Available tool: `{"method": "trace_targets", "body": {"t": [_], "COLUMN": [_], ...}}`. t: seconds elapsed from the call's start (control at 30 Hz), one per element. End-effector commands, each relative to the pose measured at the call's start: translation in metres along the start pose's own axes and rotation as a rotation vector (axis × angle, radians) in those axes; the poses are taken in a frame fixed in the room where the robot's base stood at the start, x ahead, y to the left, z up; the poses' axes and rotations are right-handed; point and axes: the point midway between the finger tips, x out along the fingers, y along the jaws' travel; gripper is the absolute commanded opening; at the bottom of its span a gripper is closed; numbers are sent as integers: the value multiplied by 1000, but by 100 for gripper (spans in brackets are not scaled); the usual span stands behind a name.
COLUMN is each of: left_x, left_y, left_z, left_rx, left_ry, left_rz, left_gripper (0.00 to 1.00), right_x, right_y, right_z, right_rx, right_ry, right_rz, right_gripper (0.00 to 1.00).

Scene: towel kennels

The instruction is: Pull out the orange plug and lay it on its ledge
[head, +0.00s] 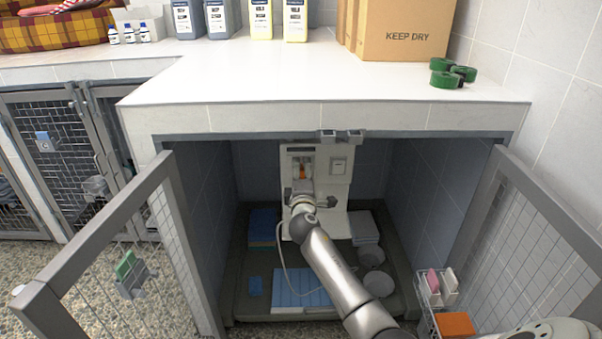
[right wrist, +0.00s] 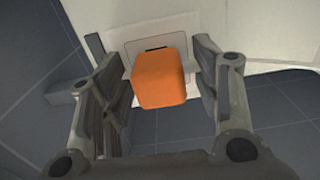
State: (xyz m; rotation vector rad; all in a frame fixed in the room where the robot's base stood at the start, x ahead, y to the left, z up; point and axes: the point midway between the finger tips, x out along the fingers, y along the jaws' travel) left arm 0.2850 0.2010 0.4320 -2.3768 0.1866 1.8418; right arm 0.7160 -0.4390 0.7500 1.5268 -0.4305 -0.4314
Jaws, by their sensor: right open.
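The orange plug (right wrist: 160,80) sits against a pale plate on the white wall panel (head: 330,210), at the back of the open kennel. In the right wrist view the two fingers of my right gripper (right wrist: 152,62) stand apart, one on each side of the plug, with gaps visible. A grey block (right wrist: 66,91) juts out left of the plug; I cannot tell whether it is the ledge. My left gripper is out of view.
The kennel's mesh doors stand open at left (head: 110,250) and right (head: 525,235). A pale cable (head: 284,268) hangs below the panel. Two bowls (head: 379,284), folded cloths (head: 363,227) and a blue striped mat (head: 300,290) lie on the floor tray. The counter (head: 260,80) overhangs my arm.

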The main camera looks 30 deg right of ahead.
Motion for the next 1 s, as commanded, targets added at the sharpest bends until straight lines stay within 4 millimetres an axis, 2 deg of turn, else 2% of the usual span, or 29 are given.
{"method": "trace_targets", "body": {"t": [0.67, 1.0], "left_x": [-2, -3], "left_y": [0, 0], "left_z": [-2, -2], "left_rx": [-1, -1], "left_ry": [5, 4], "left_rz": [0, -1], "left_gripper": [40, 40], "right_x": [0, 0], "right_y": [0, 0], "right_z": [0, 0], "right_rx": [1, 0], "right_ry": [0, 0], "right_rz": [0, 0], "right_gripper": [57, 13]}}
